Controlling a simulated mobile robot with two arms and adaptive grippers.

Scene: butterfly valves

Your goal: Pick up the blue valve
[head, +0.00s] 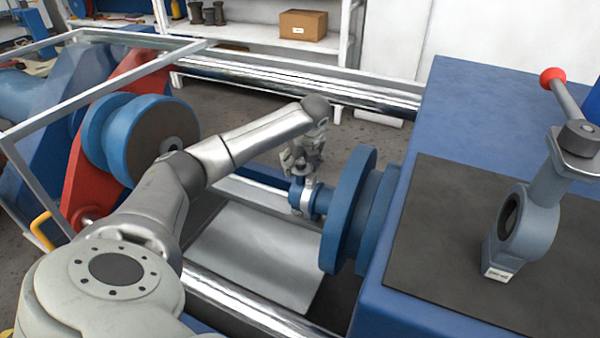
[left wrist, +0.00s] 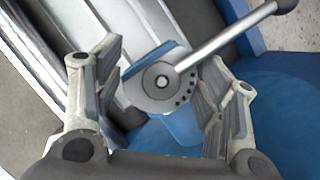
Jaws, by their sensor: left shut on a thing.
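The blue valve shows in the left wrist view (left wrist: 182,128) between my left fingers. Its round grey notched plate faces the camera, and its metal lever (left wrist: 225,42) runs to the upper right, ending in a dark knob. My left gripper (head: 302,163) is shut on the valve, with one finger on each side in the left wrist view (left wrist: 160,108). In the head view the valve (head: 297,196) is small and partly hidden below the gripper, close to the large blue flange (head: 348,210). I cannot tell whether they touch. My right gripper is not in view.
A grey-blue valve (head: 505,232) with a red-knobbed lever stands upright on the black mat (head: 440,230) of the blue block at right. Another blue flange (head: 125,135) is at left. Chrome bars (head: 290,80) run across the machine. A cardboard box (head: 303,25) sits on the back shelf.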

